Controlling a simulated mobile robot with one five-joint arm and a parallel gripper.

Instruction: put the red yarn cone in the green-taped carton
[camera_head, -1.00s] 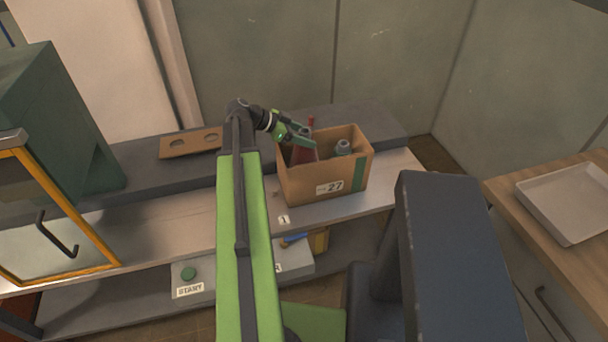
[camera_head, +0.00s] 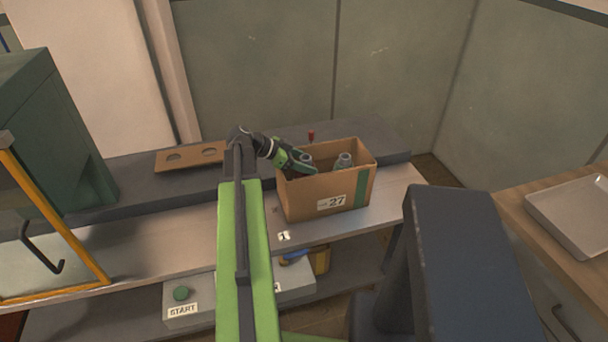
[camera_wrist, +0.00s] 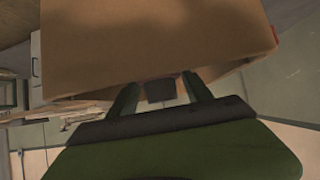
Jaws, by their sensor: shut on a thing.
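The green-taped carton (camera_head: 299,198) stands open on the bench, marked 27, with a green strip down its front right. My gripper (camera_head: 303,167) reaches down into its left part from the upper left. The red yarn cone, seen in the jaws earlier, is now hidden behind the carton's wall in the head view. A grey-topped object (camera_head: 344,160) stands inside on the right. In the wrist view the carton's brown cardboard (camera_wrist: 150,40) fills the upper part, and my fingers (camera_wrist: 160,86) close around a dark, poorly lit thing.
A brown board with holes (camera_head: 190,156) lies left on the raised ledge. A small red knob (camera_head: 311,135) shows behind the carton. A grey tray (camera_head: 575,212) lies on the right counter.

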